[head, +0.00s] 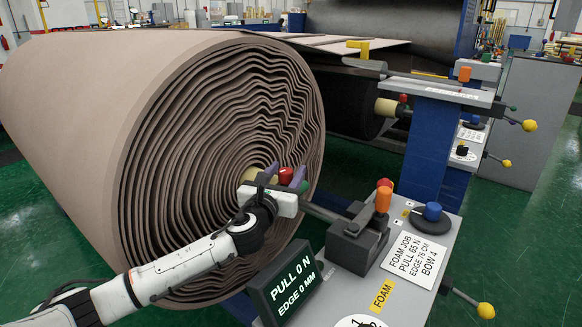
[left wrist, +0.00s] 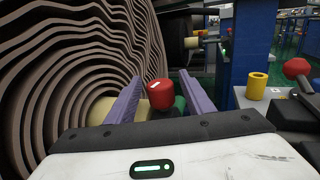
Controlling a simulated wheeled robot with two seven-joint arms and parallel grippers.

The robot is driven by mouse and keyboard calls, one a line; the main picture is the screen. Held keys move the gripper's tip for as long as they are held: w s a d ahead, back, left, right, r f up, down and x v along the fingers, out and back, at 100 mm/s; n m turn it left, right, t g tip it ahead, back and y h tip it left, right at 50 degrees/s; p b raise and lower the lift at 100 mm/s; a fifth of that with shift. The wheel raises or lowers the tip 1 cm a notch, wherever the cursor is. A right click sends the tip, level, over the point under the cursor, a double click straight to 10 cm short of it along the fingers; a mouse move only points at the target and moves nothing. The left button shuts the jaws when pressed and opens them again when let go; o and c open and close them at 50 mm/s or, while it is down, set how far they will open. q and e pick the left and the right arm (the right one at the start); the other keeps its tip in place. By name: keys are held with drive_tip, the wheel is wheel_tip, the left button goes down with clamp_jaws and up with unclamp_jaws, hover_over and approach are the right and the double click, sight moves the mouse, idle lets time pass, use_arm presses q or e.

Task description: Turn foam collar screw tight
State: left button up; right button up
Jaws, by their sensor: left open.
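The collar screw has a red knob (head: 286,175) with a white mark on top, at the core end of the large foam roll (head: 90,120). In the left wrist view the knob (left wrist: 160,95) sits between two purple fingers, with a gap on each side. My left gripper (head: 288,177) is open around the knob and not visibly touching it. The cream core (left wrist: 100,110) shows left of the fingers. The collar body is mostly hidden by my gripper. My right gripper is not in view.
A display (head: 286,287) reads PULL 0 N, EDGE 0 MM. A grey bench (head: 370,300) holds a job card (head: 415,258), an orange knob (head: 383,198), a blue knob (head: 432,211) and a yellow-ended lever (head: 486,311). A dark bar runs right from the core. Green floor lies beyond.

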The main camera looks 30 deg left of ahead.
use_arm(q)
drive_tip(key=x, duration=0.3)
drive_tip(key=shift+w, duration=0.15)
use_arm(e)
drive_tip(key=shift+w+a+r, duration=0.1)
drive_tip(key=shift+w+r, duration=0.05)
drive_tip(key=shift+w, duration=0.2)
use_arm(q)
drive_tip(key=c, duration=1)
